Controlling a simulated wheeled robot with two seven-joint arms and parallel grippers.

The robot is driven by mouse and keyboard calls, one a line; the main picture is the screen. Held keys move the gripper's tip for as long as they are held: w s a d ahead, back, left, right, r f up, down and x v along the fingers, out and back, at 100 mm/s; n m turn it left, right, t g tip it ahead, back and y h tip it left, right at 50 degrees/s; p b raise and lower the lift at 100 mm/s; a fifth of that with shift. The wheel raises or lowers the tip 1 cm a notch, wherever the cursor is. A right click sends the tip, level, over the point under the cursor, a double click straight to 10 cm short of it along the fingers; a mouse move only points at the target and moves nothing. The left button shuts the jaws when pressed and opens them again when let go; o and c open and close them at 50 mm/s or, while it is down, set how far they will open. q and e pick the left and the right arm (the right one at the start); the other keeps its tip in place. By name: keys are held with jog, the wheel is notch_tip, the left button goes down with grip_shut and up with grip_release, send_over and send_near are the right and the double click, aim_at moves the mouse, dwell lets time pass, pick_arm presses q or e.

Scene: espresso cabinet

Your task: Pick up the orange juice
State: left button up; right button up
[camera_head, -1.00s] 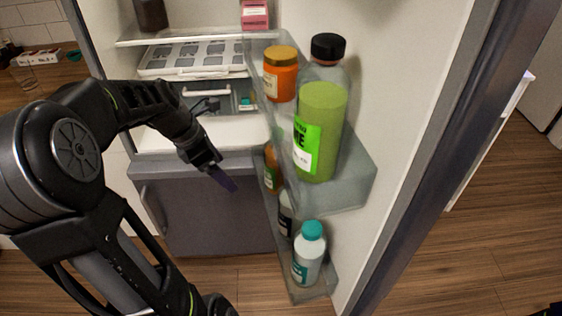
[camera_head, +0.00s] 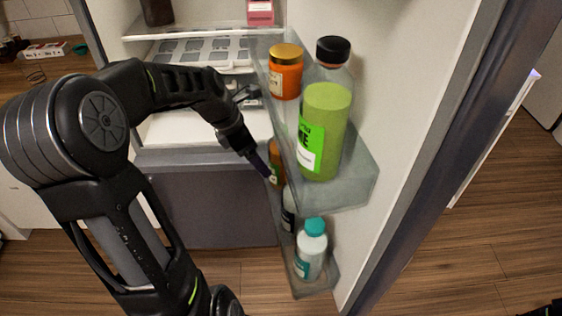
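An orange bottle (camera_head: 277,160) stands in the lower fridge door shelf, partly hidden behind the upper shelf's clear wall. An orange jar with a gold lid (camera_head: 285,72) stands in the upper door shelf. I cannot read either label, so I cannot tell which is the orange juice.
The upper door shelf (camera_head: 350,190) also holds a large green bottle (camera_head: 324,130) and a black-capped bottle (camera_head: 333,52). Below are a teal-capped white bottle (camera_head: 311,250) and a dark-labelled bottle (camera_head: 288,210). The open fridge door (camera_head: 420,130) bounds the right side.

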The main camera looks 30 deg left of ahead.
aim_at(275, 154)
pick_arm(q)
jog(key=shift+w, duration=0.1)
jog(key=w+d, duration=0.1)
jog(key=w+p, duration=0.1)
jog(key=w+d, duration=0.1)
jog(key=w, duration=0.1)
jog(key=shift+d+f, duration=0.1)
jog(key=shift+d, duration=0.2)
jog(key=shift+w+d+f+p, duration=0.1)
jog(key=shift+f+p, duration=0.25)
jog(key=shift+f, duration=0.4)
jog(key=shift+w+f, duration=0.2)
jog(key=shift+f, duration=0.35)
jog(key=shift+r, duration=0.1)
grip_shut()
